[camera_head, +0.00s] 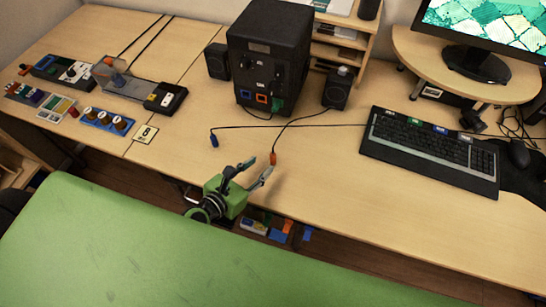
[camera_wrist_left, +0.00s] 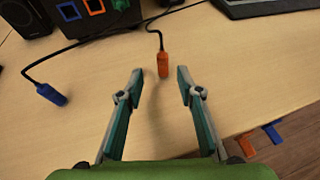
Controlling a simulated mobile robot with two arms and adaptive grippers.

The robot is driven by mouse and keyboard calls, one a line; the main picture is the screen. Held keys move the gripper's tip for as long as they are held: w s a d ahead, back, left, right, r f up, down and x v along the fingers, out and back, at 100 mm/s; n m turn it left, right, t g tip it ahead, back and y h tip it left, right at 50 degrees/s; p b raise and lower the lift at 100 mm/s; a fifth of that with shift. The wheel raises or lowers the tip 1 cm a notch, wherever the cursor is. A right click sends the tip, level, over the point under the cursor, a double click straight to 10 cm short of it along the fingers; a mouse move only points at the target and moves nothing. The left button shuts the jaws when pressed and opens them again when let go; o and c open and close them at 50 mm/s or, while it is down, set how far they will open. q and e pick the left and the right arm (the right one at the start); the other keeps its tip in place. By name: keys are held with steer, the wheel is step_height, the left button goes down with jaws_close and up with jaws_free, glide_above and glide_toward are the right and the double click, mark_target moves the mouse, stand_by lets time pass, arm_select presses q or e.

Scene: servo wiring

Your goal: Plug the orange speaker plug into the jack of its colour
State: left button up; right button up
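The orange plug (camera_head: 273,158) lies on the desk at the end of a black cable, in front of the black subwoofer (camera_head: 268,52). In the left wrist view the orange plug (camera_wrist_left: 162,64) lies just ahead of and between my fingertips, not gripped. My left gripper (camera_head: 258,170) is open and empty near the desk's front edge; its fingers (camera_wrist_left: 158,78) are wide apart in the wrist view. The orange jack (camera_head: 262,98) is on the subwoofer's lower face, beside a blue jack (camera_head: 246,94) and a green one (camera_head: 278,104). It also shows in the wrist view (camera_wrist_left: 94,6). My right gripper is not in view.
A blue plug (camera_head: 214,141) on a cable lies left of the orange one. Small speakers (camera_head: 338,90) flank the subwoofer. A keyboard (camera_head: 430,148) is at right, several panels and devices at left. Below the front edge are colored blocks (camera_head: 280,230). The desk's middle is mostly clear.

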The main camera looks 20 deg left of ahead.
mark_target(271, 159)
arm_select(q)
steer(key=x, duration=0.8)
steer(key=shift+s+d+f, duration=0.1)
steer(key=shift+s+d, duration=0.05)
steer(key=shift+d, duration=0.05)
steer(key=c, duration=0.9)
